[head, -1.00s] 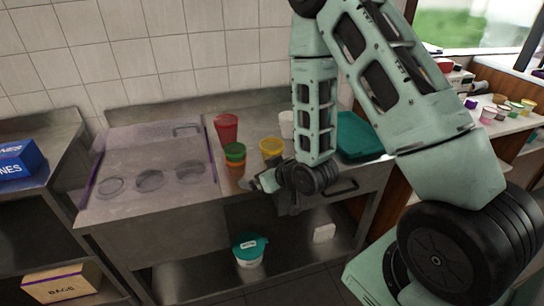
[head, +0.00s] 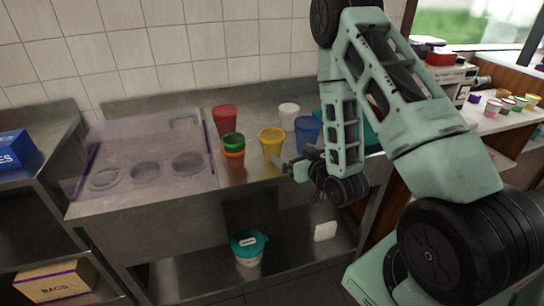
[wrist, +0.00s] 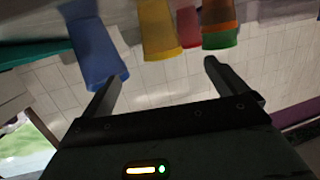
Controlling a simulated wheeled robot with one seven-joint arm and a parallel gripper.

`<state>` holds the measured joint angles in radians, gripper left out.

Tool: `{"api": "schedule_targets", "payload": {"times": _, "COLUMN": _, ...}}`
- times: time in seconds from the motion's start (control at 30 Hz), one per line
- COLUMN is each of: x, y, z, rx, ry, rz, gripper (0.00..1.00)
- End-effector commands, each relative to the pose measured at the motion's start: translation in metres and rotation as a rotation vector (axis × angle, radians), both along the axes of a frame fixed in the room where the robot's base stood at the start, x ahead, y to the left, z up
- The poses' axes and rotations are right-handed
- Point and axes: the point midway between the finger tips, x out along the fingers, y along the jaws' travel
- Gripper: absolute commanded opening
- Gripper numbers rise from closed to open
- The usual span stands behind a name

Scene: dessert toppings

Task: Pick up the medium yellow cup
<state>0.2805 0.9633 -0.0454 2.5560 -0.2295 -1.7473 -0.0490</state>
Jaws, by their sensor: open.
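The yellow cup (head: 271,141) stands upright on the steel counter, left of a blue cup (head: 308,132) and right of a stacked green cup (head: 233,140) and orange cup (head: 234,159). My gripper (head: 284,168) is in front of the yellow cup, near its lower right side, apart from it. In the wrist view, which is upside down, my gripper (wrist: 162,72) is open and empty. The yellow cup (wrist: 158,30) is ahead, between the directions of the two fingers, and the blue cup (wrist: 95,50) is close to the left finger.
A red cup (head: 225,120) and a white cup (head: 289,115) stand behind. A teal object is partly hidden behind my arm. A panel with round lids (head: 145,172) lies left. A tub (head: 248,246) sits on the lower shelf.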

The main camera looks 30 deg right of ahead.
Motion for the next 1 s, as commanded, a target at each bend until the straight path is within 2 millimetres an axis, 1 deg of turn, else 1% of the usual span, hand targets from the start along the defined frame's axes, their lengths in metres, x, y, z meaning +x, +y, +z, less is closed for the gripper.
{"api": "schedule_targets", "payload": {"times": 0.03, "x": 0.004, "y": 0.0, "z": -0.006, "rx": -0.001, "ry": -0.006, "rz": 0.001, "gripper": 0.98}}
{"api": "schedule_targets", "payload": {"times": 0.17, "x": 0.012, "y": 0.0, "z": -0.007, "rx": 0.0, "ry": -0.005, "rz": 0.001, "gripper": 0.98}}
{"api": "schedule_targets", "payload": {"times": 0.43, "x": 0.036, "y": -0.002, "z": -0.011, "rx": -0.001, "ry": -0.005, "rz": 0.0, "gripper": 0.98}}
{"api": "schedule_targets", "payload": {"times": 0.5, "x": 0.05, "y": -0.004, "z": -0.006, "rx": 0.0, "ry": -0.001, "rz": 0.001, "gripper": 0.98}}
{"api": "schedule_targets", "payload": {"times": 0.6, "x": 0.066, "y": -0.005, "z": -0.01, "rx": 0.001, "ry": 0.0, "rz": 0.001, "gripper": 0.98}}
{"api": "schedule_targets", "payload": {"times": 0.7, "x": 0.077, "y": -0.006, "z": -0.012, "rx": 0.001, "ry": 0.0, "rz": 0.0, "gripper": 0.98}}
{"api": "schedule_targets", "payload": {"times": 0.87, "x": 0.086, "y": -0.007, "z": -0.013, "rx": 0.001, "ry": 0.001, "rz": 0.0, "gripper": 0.98}}
{"api": "schedule_targets", "payload": {"times": 1.0, "x": 0.104, "y": -0.007, "z": -0.008, "rx": 0.001, "ry": -0.001, "rz": 0.001, "gripper": 0.98}}
